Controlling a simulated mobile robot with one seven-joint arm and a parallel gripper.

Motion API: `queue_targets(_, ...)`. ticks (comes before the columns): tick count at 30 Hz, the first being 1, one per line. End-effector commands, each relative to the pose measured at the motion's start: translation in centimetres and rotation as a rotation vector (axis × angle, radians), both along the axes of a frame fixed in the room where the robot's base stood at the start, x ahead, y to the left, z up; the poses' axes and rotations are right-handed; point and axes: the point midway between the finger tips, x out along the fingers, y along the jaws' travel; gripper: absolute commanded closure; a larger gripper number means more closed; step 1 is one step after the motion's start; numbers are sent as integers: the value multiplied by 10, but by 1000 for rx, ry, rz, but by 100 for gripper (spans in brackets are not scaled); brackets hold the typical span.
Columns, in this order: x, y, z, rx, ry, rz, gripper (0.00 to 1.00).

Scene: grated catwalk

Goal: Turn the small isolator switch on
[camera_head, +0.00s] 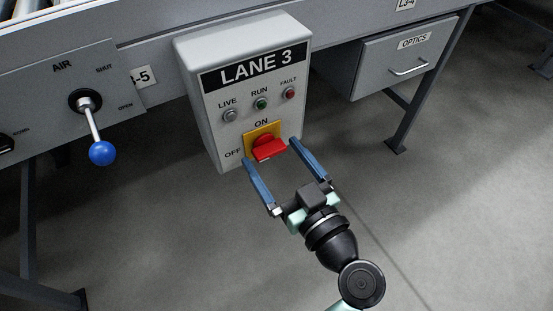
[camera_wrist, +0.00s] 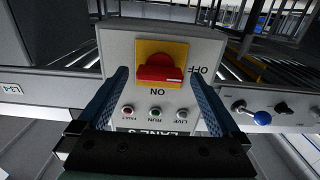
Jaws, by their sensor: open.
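The small isolator switch is a red handle (camera_head: 269,149) on a yellow square plate (camera_head: 252,137), low on the grey LANE 3 box (camera_head: 197,106). ON is printed above the plate and OFF to its left. In the wrist view, which is upside down, the red handle (camera_wrist: 160,74) lies crosswise, its white mark at the end towards OFF. My gripper (camera_head: 271,150) is open and empty, in front of the box. Its blue fingers point at the switch, one on each side of the handle, with gaps between. I cannot tell how far the tips are from the panel.
LIVE, RUN and FAULT lamps (camera_head: 261,104) sit above the switch. An AIR lever with a blue knob (camera_head: 102,153) juts out at left. An OPTICS drawer (camera_head: 400,66) hangs at right. The floor below the box is clear.

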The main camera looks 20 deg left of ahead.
Motion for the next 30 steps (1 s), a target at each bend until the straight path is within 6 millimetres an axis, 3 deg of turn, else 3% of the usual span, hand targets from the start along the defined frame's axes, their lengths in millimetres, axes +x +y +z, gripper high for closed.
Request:
queue_targets(8,1,1,0,0,0,-1,0)
queue_targets(22,1,1,0,-1,1,0,83)
queue_targets(30,1,1,0,18,24,0,83)
